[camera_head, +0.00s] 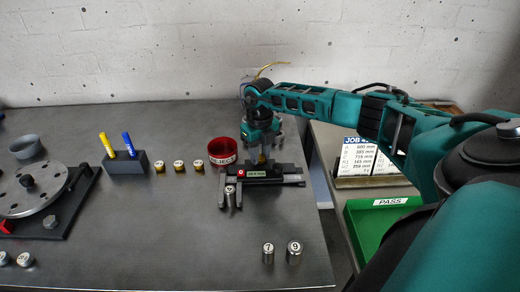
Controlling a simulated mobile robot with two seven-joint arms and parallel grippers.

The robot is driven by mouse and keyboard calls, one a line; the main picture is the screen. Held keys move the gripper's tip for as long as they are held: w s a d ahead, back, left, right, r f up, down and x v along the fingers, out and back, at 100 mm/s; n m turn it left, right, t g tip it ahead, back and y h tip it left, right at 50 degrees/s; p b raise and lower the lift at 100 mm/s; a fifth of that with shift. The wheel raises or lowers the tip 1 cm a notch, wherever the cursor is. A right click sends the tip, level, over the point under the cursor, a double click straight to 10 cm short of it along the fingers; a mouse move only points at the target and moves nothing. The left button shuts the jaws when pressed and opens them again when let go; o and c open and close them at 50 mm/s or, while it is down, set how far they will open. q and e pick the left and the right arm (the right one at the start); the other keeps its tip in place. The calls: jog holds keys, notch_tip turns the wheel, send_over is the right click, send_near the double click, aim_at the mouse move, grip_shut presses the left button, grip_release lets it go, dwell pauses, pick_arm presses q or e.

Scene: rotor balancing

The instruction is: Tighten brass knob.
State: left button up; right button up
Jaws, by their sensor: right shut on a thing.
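My right gripper (262,150) reaches down from the right and is shut on the brass knob (262,159). The knob is mostly hidden between the fingers, with only a small yellowish part showing. It sits at the top of a dark caliper-like gauge (292,179) with a small display and a red button. The gauge's two jaws point toward the front of the table, and a small metal cylinder (229,196) stands between them. I cannot tell whether the jaws touch it. My left gripper is not in view.
A red reject bowl (222,152) stands close behind the gauge. Several brass-coloured weights (179,166) and a pen holder (127,164) are left of it. Two steel weights (294,252) stand in front. A rotor disc (30,190) is far left; a green pass tray (368,245) is right.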

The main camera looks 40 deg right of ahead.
jog(key=m, duration=0.7)
jog(key=shift+m, duration=0.3)
jog(key=m, duration=0.3)
jog(key=shift+m, duration=0.3)
jog(key=m, duration=1.2)
jog(key=shift+m, duration=0.3)
jog(key=m, duration=0.3)
jog(key=shift+m, duration=0.3)
jog(key=shift+r+m, duration=0.1)
jog(key=shift+m, duration=2)
jog(key=o, duration=1.1)
jog(key=shift+c, duration=0.2)
